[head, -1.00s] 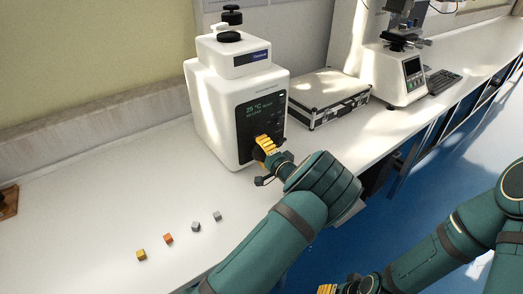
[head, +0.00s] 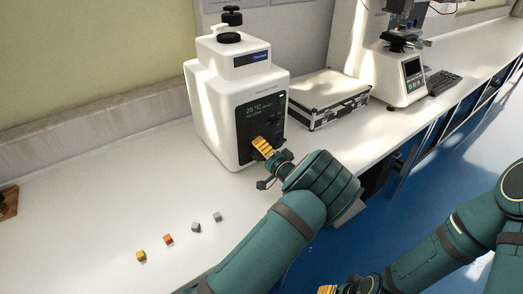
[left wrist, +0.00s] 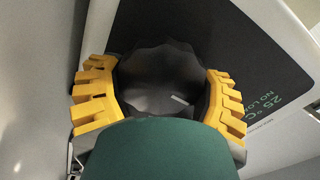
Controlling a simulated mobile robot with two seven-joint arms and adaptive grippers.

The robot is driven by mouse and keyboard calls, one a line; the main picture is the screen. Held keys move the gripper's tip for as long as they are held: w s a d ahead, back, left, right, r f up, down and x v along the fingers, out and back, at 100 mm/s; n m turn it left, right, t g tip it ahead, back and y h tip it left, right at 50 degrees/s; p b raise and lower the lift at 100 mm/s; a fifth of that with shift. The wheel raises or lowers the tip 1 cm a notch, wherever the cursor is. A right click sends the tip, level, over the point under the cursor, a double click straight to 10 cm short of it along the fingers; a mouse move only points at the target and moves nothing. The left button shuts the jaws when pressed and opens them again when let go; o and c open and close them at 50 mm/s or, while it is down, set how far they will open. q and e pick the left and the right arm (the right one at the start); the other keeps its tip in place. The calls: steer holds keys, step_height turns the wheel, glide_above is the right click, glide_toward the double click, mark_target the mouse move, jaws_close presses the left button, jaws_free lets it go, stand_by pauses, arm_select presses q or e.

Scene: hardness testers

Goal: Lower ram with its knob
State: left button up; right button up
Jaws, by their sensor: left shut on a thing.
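My left gripper (head: 264,148) is at the dark front panel of a white boxy machine (head: 215,120). In the left wrist view my left gripper (left wrist: 160,98) has its yellow fingers on both sides of a black scalloped knob (left wrist: 162,75) and is shut on it. The knob is hidden behind the fingers in the head view. The machine's dark display panel (head: 262,112) reads 25 °C, with smaller text too small to read. Yellow fingertips of my right gripper (head: 327,289) show at the bottom edge of the head view; its opening cannot be made out.
Several small cubes, including a yellow one (head: 141,256) and an orange one (head: 168,239), lie on the white bench (head: 90,215). A silver case (head: 325,98) stands right of the machine. Farther right are another tester (head: 398,75) and a keyboard (head: 443,82).

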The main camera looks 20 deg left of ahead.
arm_select(q)
steer(key=o, duration=1.1)
steer(key=shift+o, duration=0.2)
steer(key=v, duration=1.2)
steer(key=shift+s, duration=0.1)
